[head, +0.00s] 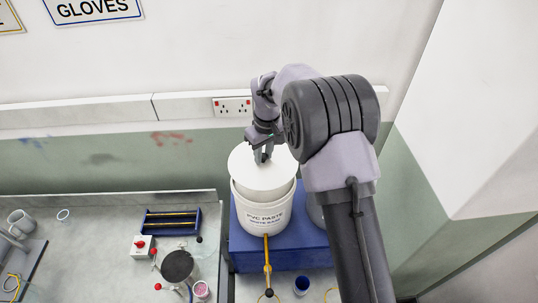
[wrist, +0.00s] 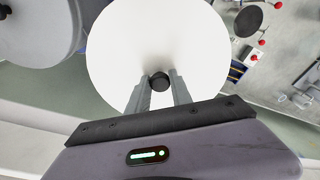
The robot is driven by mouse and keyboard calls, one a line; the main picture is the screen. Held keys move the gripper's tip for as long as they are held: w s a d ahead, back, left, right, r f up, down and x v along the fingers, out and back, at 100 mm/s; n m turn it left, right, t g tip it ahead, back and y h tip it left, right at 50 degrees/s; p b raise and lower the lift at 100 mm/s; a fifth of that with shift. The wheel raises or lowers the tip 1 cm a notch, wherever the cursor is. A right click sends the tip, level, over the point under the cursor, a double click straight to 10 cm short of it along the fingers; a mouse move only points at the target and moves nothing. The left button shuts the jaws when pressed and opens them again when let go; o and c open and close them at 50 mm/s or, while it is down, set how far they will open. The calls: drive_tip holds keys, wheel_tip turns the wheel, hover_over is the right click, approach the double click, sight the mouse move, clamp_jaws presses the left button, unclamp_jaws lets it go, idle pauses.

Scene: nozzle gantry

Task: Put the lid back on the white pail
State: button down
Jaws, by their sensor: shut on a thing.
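The white pail (head: 264,217) with PVC PASTE lettering stands on a blue block in the head view. The round white lid (head: 246,170) is over the pail's mouth, with its back edge beyond the pail's rim. The front of the rim shows below the lid, and I cannot tell whether the two touch. My gripper (head: 262,156) points down at the lid's middle. In the wrist view my gripper (wrist: 158,84) is shut on the lid's black knob (wrist: 158,80). The lid (wrist: 150,35) hides the pail there.
The blue block (head: 285,256) has a grey rounded container (head: 315,214) on it, mostly hidden behind my arm. A bench (head: 110,240) at left carries a blue rack (head: 170,222), a dark round disc (head: 177,266) and cups. The wall with a socket (head: 232,106) is behind.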

sight(264, 163)
drive_tip(key=shift+w, duration=0.3)
drive_tip(key=shift+s, duration=0.2)
drive_tip(key=shift+s+f+b, duration=0.5)
drive_tip(key=shift+s+b, duration=0.1)
drive_tip(key=shift+s, duration=0.05)
drive_tip(key=f+b, duration=0.2)
drive_tip(key=f, duration=0.1)
drive_tip(key=f+b, duration=0.1)
drive_tip(key=shift+w+f, duration=0.3)
drive_tip(key=shift+s+f, duration=0.1)
drive_tip(key=shift+f, duration=0.1)
drive_tip(key=shift+f+b, duration=0.15)
drive_tip(key=shift+b, duration=0.4)
idle(0.4)
